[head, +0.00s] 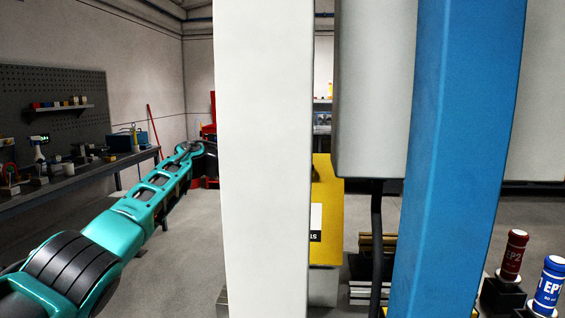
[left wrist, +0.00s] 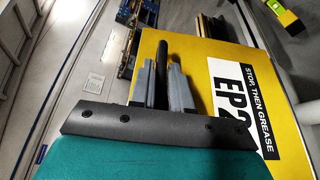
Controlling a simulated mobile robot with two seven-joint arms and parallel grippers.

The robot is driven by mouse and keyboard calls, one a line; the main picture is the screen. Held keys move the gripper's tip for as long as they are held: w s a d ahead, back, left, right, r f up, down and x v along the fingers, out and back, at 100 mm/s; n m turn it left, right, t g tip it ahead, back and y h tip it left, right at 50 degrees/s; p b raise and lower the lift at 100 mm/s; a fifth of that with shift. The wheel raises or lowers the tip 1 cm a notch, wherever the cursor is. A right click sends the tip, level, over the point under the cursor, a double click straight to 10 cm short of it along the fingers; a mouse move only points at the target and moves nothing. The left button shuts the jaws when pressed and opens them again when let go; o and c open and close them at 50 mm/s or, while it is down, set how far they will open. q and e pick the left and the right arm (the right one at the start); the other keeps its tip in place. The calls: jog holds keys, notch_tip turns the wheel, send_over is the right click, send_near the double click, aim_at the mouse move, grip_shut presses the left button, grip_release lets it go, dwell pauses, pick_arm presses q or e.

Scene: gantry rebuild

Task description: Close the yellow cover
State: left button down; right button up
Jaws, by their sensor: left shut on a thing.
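The yellow cover (head: 326,215) shows in the head view between the white post and the grey housing, much of it hidden by the post. In the left wrist view the cover (left wrist: 203,50) is a large yellow panel with a white and black label reading "STOP, THEN GREASE EP2". My left gripper (left wrist: 161,78) is shut on a dark bar-like handle (left wrist: 162,52) at the cover's edge, one grey finger on each side. In the head view my teal left arm reaches forward, and its gripper is hidden behind the white post. My right gripper is in neither view.
A white post (head: 265,160) and a blue post (head: 462,150) stand close in front. A grey housing (head: 372,90) hangs between them with a black cable (head: 376,235) below. Red (head: 513,255) and blue (head: 549,285) cartridges stand at right. A workbench (head: 75,178) lines the left wall.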

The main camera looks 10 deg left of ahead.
pick_arm(q)
jog(key=shift+w, duration=0.2)
dwell(0.4)
jog(key=c, duration=1.2)
grip_release()
jog(key=shift+o, duration=0.2)
jog(key=shift+s+a, duration=0.15)
jog(key=shift+a, duration=0.35)
jog(key=b+v, duration=0.2)
jog(key=v, duration=1)
jog(key=shift+s, duration=0.1)
